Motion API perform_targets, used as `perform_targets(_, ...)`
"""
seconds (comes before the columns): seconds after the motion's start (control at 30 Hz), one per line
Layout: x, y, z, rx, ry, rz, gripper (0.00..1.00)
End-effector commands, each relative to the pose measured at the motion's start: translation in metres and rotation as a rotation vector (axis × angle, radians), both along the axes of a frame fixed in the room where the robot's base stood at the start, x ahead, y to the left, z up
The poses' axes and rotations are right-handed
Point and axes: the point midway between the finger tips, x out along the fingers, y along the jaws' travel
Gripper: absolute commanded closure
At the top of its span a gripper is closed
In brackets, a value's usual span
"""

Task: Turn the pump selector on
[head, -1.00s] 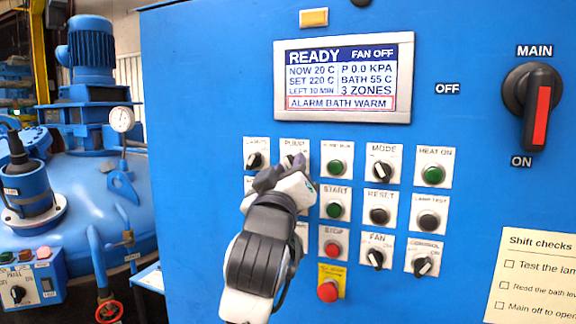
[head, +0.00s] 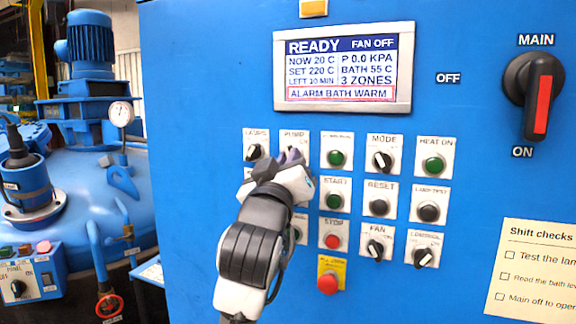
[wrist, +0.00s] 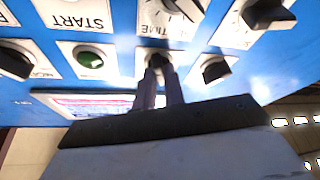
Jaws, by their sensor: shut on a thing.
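The pump selector sits on the blue panel under the label "PUMP" (head: 294,135), in the top row of controls. In the head view my gripper (head: 291,156) covers the knob, so its pointer direction is hidden there. The wrist view sees the panel upside down. In it, the two fingers of my gripper (wrist: 161,76) reach the dark pump selector knob (wrist: 158,60) and are shut on it. Its pointer angle cannot be read clearly there either.
The lamps selector (head: 256,152) is close on the left and a green lamp (head: 336,158) close on the right. Start (head: 334,201) and stop (head: 332,241) buttons sit lower right. The screen (head: 343,72) reads READY, FAN OFF, ALARM BATH WARM. The main switch (head: 541,95) is far right.

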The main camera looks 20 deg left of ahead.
Motion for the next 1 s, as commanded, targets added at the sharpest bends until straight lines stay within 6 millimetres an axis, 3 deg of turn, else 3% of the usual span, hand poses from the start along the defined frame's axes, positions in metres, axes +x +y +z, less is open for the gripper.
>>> perform_targets(1.0,-0.0001,0.0053,-0.0005,0.838,-0.029,0.001,1.00)
